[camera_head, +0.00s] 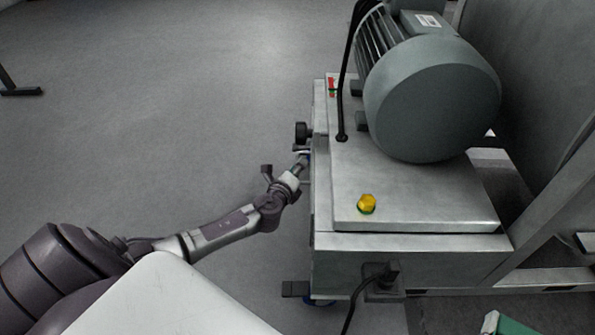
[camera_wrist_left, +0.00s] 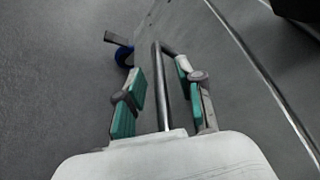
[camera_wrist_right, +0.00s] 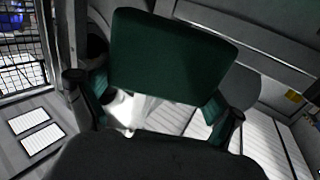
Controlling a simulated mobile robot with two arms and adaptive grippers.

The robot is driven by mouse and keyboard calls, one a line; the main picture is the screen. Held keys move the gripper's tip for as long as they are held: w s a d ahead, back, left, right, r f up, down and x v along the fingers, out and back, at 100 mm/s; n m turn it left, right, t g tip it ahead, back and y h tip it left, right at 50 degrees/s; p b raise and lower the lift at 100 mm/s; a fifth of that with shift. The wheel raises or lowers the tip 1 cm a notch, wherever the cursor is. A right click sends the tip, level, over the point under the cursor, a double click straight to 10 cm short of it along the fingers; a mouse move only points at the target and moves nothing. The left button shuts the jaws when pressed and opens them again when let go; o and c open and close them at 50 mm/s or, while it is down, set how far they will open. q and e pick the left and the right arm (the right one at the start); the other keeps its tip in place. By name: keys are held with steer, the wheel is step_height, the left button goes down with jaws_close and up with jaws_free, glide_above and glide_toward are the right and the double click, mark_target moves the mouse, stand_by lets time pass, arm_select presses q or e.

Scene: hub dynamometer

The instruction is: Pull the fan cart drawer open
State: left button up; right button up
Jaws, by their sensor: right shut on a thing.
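The fan cart (camera_head: 411,262) is a grey metal cart at the centre right, with a large grey motor (camera_head: 430,95) on top. My left gripper (camera_head: 298,168) is at the cart's left side. In the left wrist view my left gripper (camera_wrist_left: 165,95) is open, and its teal-padded fingers stand on either side of a metal bar handle (camera_wrist_left: 158,85), with gaps showing. The handle stands out from the cart's flat side panel (camera_wrist_left: 215,55). I cannot tell how far the drawer is out. My right gripper (camera_wrist_right: 160,110) is shut on a dark green block (camera_wrist_right: 170,55).
Open grey floor (camera_head: 180,120) lies left of the cart.

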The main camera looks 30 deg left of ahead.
arm_select(q)
steer(key=shift+w, duration=0.3)
arm_select(e)
steer(key=shift+f, duration=0.15)
arm_select(q)
jaws_close()
steer(key=shift+s+a, duration=0.1)
steer(key=shift+a, duration=0.05)
arm_select(e)
steer(key=shift+a, duration=0.1)
